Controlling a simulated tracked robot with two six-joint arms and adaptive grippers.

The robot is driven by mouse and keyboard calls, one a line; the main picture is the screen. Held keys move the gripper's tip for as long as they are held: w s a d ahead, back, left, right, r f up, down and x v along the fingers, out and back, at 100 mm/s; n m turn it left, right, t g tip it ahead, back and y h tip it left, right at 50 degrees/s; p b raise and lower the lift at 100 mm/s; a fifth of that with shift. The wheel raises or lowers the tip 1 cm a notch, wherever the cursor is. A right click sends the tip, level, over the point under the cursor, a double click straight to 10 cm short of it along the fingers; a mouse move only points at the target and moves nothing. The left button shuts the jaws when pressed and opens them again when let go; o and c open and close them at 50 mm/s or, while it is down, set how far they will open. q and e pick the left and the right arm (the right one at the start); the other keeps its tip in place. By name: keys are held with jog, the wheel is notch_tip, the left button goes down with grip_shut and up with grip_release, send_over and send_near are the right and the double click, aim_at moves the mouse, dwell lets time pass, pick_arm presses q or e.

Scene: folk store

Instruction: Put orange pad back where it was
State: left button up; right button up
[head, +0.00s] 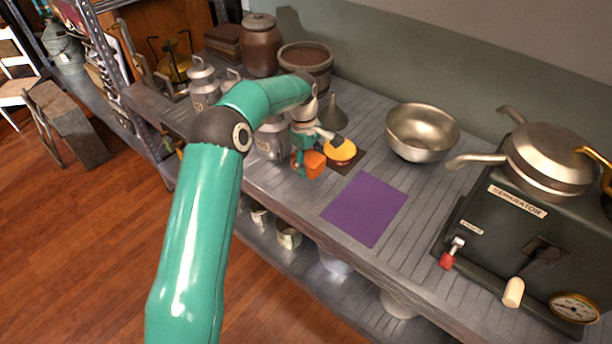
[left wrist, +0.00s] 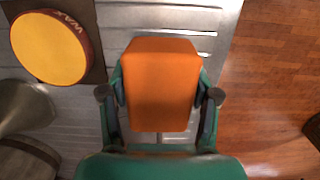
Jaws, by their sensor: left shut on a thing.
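My left gripper (head: 308,163) is shut on the orange pad (head: 315,165), a small block with rounded edges. In the left wrist view the orange pad (left wrist: 160,83) sits between the two fingers. The gripper holds it near the front edge of the metal counter, left of a purple square mat (head: 367,208). I cannot tell whether the pad touches the counter. My right gripper is not in view.
A round yellow wax tin (head: 341,151) sits on a dark square beside the pad; it also shows in the left wrist view (left wrist: 50,48). A funnel (head: 333,115), a metal bowl (head: 422,133) and pots stand behind. A separator machine (head: 530,225) stands at the right.

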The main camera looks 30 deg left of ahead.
aim_at(310, 184)
pick_arm(q)
jog(key=shift+f, duration=2.95)
jog(key=o, duration=1.1)
jog(key=shift+f, duration=0.1)
jog(key=r, duration=0.4)
jog(key=a+r, duration=0.1)
jog(key=r, duration=0.7)
jog(key=shift+a+r, duration=0.1)
jog(key=shift+a, duration=0.1)
